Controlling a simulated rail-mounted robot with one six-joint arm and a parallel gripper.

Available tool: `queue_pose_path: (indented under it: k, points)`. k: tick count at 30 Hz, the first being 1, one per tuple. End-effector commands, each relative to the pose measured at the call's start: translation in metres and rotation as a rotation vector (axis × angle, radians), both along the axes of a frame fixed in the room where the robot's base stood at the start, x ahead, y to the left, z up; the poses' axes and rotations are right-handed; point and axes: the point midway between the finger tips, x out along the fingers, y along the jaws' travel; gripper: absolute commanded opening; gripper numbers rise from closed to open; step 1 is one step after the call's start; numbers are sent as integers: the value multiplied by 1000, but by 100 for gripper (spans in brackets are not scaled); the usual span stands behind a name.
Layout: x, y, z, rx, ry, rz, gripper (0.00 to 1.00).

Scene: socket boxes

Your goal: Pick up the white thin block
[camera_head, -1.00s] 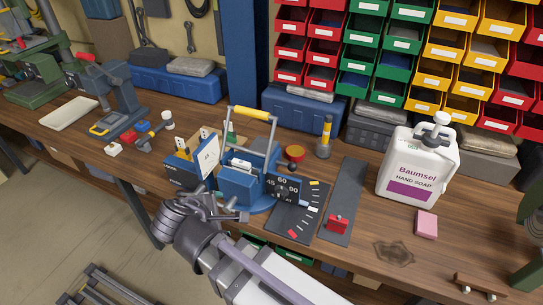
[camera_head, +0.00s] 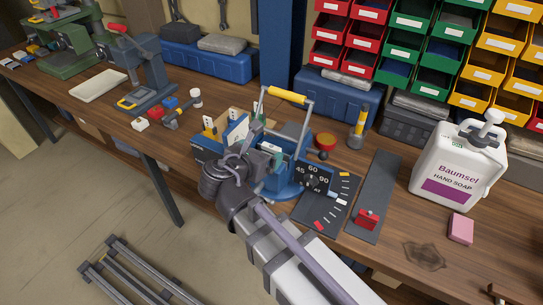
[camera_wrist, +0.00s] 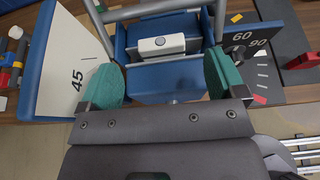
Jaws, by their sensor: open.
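A white thin block (camera_wrist: 162,46) with a grey round spot lies on the blue toggle-handled device (camera_wrist: 165,77) in the wrist view. My gripper (camera_wrist: 163,78) is open and empty, with one green-padded finger to each side and the block a little beyond the fingertips, between their lines. In the head view, my gripper (camera_head: 262,156) is over the front of the blue device (camera_head: 292,172) and hides most of its top, so I cannot clearly make out the block there.
The device's yellow-gripped handle (camera_head: 287,95) rises behind my gripper. A white angle plate marked 45 (camera_wrist: 70,70) stands at left and a dark dial plate (camera_head: 318,178) at right. A soap bottle (camera_head: 460,165) and pink block (camera_head: 460,229) are farther right.

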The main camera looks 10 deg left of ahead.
Motion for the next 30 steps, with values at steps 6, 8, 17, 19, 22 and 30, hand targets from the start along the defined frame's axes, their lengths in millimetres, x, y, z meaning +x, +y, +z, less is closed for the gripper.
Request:
queue_pose_path:
  k: [6, 8, 17, 19, 22, 30]
  points:
    - [21, -6, -16, 0, 1, -3, 89]
    - [32, -9, -21, 0, 0, -2, 89]
    - [44, -13, -22, 1, 0, 1, 89]
    - [44, -13, -22, 1, 0, 1, 83]
    - [44, -13, -22, 1, 0, 0, 73]
    - [44, -13, -22, 1, 0, 0, 47]
